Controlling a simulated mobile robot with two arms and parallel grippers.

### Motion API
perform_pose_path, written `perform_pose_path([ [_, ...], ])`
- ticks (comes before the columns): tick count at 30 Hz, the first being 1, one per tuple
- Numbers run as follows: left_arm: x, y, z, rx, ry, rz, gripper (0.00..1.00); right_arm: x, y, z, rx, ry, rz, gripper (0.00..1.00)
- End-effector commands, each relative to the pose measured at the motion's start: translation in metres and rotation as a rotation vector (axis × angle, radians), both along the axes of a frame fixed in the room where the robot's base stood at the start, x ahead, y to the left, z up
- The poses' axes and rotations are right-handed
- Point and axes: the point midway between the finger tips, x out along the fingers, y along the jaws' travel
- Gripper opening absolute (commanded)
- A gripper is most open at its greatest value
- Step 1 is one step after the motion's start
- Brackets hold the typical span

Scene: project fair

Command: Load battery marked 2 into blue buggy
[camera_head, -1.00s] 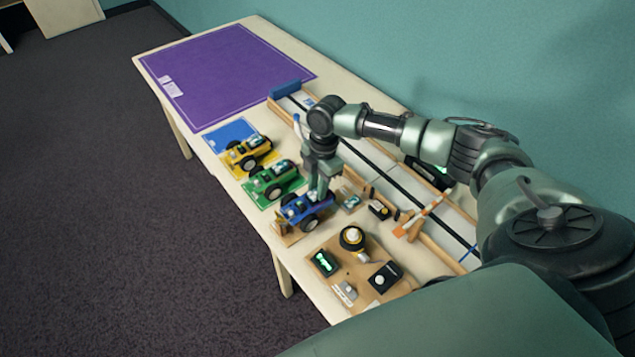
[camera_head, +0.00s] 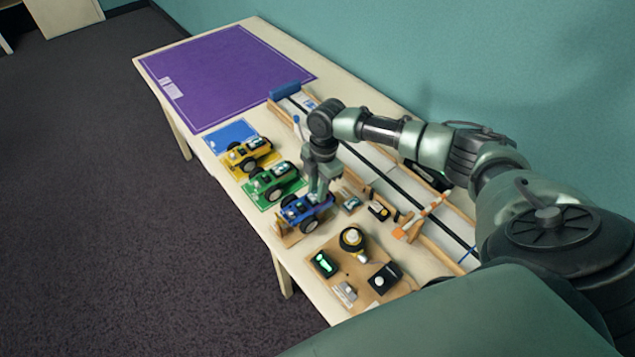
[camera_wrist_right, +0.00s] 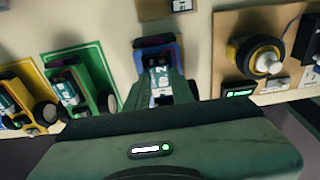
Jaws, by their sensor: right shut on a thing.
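The blue buggy (camera_head: 304,211) stands near the table's front edge, to the right of the green buggy. My right gripper (camera_head: 314,199) points down over it and is shut. In the right wrist view the blue buggy (camera_wrist_right: 153,52) lies straight ahead, and a pale battery marked 2 (camera_wrist_right: 160,76) sits between the fingers at the buggy's top. The gripper body hides the lower part of the buggy. I cannot tell whether the battery is fully seated in the buggy. My left gripper is not in view.
The green buggy (camera_head: 272,181) and yellow buggy (camera_head: 249,153) stand to the left on coloured mats. A track (camera_head: 388,186) runs behind.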

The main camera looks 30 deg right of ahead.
Motion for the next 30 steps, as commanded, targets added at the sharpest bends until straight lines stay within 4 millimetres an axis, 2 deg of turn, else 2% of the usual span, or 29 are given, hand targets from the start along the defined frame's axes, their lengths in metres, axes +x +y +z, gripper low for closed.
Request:
perform_pose_path([
  [21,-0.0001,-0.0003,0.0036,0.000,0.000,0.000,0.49,0.0002,0.0007,-0.0011,0.000,0.000,0.001,0.00],
  [22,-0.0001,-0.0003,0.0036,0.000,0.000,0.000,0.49,0.0002,0.0007,-0.0011,0.000,0.000,0.001,0.26],
  [24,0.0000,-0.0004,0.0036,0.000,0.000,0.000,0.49,0.0002,0.0007,-0.0011,0.000,0.000,0.000,0.45],
  [25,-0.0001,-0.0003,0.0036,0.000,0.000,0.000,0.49,0.0003,0.0006,-0.0011,0.000,0.000,0.000,0.49],
  [30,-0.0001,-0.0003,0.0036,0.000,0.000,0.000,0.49,0.0002,0.0006,-0.0011,0.000,0.000,0.000,0.49],
])
